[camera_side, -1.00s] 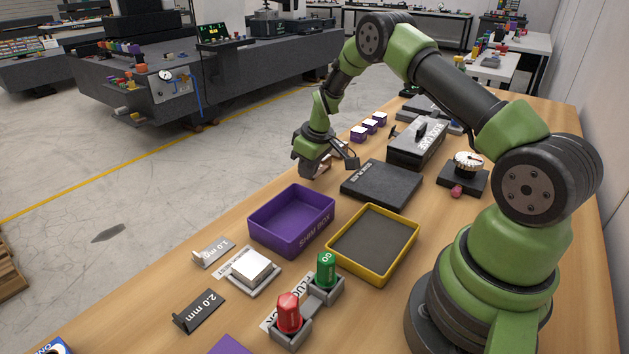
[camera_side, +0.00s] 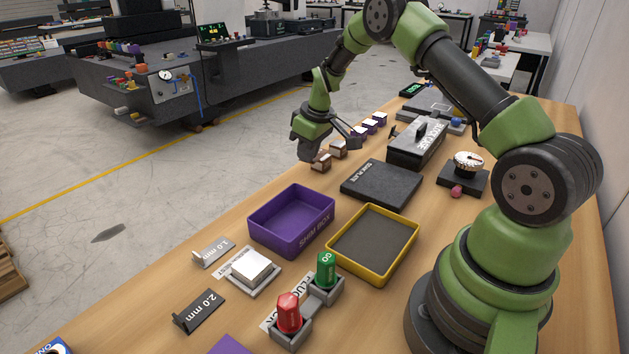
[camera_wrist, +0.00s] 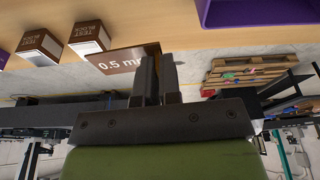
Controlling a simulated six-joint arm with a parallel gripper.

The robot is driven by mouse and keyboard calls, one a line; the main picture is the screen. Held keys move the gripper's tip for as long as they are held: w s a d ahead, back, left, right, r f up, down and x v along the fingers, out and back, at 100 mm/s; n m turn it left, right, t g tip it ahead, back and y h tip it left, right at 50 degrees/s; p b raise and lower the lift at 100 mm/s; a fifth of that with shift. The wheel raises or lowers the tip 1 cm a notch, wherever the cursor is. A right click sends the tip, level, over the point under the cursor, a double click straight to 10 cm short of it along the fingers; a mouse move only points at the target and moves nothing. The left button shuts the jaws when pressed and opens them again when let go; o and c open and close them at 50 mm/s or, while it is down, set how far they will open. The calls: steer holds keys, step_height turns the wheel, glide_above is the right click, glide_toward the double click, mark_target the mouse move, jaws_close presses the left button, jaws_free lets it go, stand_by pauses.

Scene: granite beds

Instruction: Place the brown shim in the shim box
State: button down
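The brown shim (camera_wrist: 120,59), marked 0.5 mm, shows in the wrist view against the fingers of my gripper (camera_wrist: 160,62). The fingers are close together around its upright edge, and it appears held clear of the table. In the side view, my gripper (camera_side: 328,142) hangs above the table beyond the shim box, and the shim is hard to make out there. The purple shim box (camera_side: 290,222) is open and empty at the middle of the table. A purple edge (camera_wrist: 255,13) shows at upper right in the wrist view.
Brown test blocks (camera_side: 320,162) stand under my gripper, with purple blocks (camera_side: 370,126) behind. A black plate (camera_side: 381,185) and a yellow-rimmed tray (camera_side: 373,243) lie right of the box.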

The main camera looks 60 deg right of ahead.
steer(key=shift+r, duration=0.35)
